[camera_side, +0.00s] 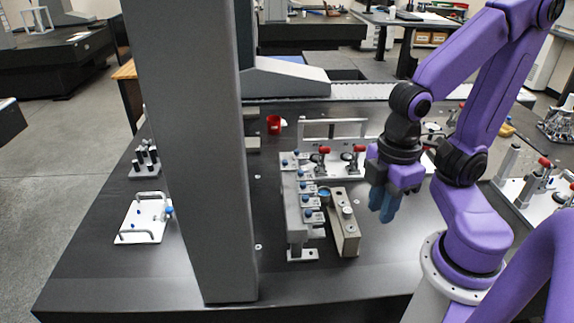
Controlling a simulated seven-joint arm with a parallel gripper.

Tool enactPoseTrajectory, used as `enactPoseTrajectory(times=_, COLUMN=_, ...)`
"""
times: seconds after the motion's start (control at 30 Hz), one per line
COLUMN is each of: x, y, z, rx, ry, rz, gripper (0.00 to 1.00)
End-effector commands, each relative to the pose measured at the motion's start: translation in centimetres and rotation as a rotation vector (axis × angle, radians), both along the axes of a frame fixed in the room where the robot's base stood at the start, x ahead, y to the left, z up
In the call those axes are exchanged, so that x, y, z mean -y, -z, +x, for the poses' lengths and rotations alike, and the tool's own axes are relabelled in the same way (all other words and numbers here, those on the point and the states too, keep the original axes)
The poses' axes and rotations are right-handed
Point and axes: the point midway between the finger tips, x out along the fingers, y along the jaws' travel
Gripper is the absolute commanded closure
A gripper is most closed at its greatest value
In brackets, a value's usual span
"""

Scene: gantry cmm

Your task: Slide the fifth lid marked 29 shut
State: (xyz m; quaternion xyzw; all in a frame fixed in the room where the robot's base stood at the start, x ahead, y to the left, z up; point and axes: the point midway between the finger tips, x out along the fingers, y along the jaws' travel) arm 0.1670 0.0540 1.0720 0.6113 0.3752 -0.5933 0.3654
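A grey raised fixture (293,215) stands on the dark table, with a row of small metal lids with blue knobs along its top. The nearest lid (313,216) is at the front end of the row. The number 29 cannot be read on any lid at this size, and I cannot tell from here which lids are shut. My gripper (382,214) points down with blue fingers, to the right of the row and apart from it. Nothing shows held in it; the gap between its fingers is not clear.
A beige block (344,232) with round fittings on top stands between the fixture and my gripper. Red-handled clamps (323,152) stand behind. A thick grey column (202,150) rises left of the fixture. A red cup (273,124) is farther back. The table front is clear.

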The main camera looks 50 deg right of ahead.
Motion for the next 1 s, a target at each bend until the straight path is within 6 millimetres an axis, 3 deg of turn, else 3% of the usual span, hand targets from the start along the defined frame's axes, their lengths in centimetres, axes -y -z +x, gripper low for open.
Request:
enactPoseTrajectory(times=0.03, x=-0.3, y=-0.1, z=0.6, rx=0.003, ry=-0.005, rz=-0.005, gripper=0.92)
enactPoseTrajectory(times=0.07, x=-0.5, y=-0.1, z=1.0, rx=0.007, ry=-0.012, rz=-0.009, gripper=1.0)
enactPoseTrajectory(times=0.17, x=-1.5, y=-0.4, z=3.7, rx=0.023, ry=-0.049, rz=-0.033, gripper=1.0)
enactPoseTrajectory(times=0.33, x=-3.0, y=-0.5, z=10.4, rx=0.05, ry=-0.146, rz=-0.097, gripper=1.0)
enactPoseTrajectory(times=0.5, x=-3.1, y=0.0, z=17.6, rx=0.059, ry=-0.247, rz=-0.172, gripper=1.0)
enactPoseTrajectory(times=0.73, x=-0.9, y=1.8, z=26.8, rx=0.034, ry=-0.377, rz=-0.273, gripper=1.0)
enactPoseTrajectory(times=0.9, x=2.4, y=3.8, z=32.8, rx=-0.009, ry=-0.468, rz=-0.343, gripper=1.0)
enactPoseTrajectory(times=1.0, x=4.5, y=4.9, z=35.4, rx=-0.037, ry=-0.514, rz=-0.373, gripper=1.0)
